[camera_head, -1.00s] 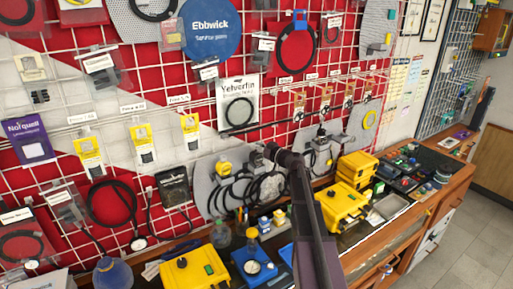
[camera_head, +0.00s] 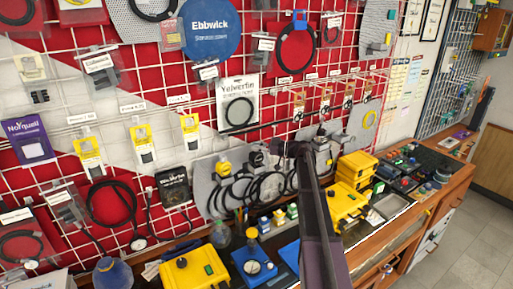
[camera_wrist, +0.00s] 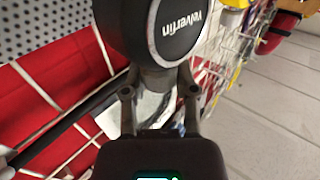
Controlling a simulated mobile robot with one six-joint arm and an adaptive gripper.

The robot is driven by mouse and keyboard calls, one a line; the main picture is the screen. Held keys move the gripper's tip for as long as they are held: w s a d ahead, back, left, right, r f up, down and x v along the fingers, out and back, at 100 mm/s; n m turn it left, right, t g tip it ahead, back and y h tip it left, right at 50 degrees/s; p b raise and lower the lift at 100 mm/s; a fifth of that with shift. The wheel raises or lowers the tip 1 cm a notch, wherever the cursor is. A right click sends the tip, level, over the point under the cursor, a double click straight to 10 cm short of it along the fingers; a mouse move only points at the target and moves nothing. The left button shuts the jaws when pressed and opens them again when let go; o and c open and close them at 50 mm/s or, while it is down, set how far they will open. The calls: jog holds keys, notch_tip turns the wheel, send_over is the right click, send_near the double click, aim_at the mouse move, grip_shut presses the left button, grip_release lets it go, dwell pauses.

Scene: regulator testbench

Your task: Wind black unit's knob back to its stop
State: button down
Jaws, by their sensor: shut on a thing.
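The black unit (camera_wrist: 165,28) shows at the top of the wrist view. In the head view my gripper is hidden beyond the end of my dark arm.
Black units with looped hoses (camera_head: 257,158) hang on a grey perforated plate (camera_head: 203,180) left of my arm. Yellow cases (camera_head: 357,168) stand on the bench to the right, another yellow case (camera_head: 195,270) at the front. A blue gauge block (camera_head: 252,266) stands beside it.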

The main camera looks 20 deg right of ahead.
jog(key=shift+n+g, duration=0.3)
jog(key=shift+g, duration=0.1)
jog(key=shift+c, duration=1.8)
grip_release()
jog(key=v, duration=1.2)
jog(key=shift+f, duration=0.2)
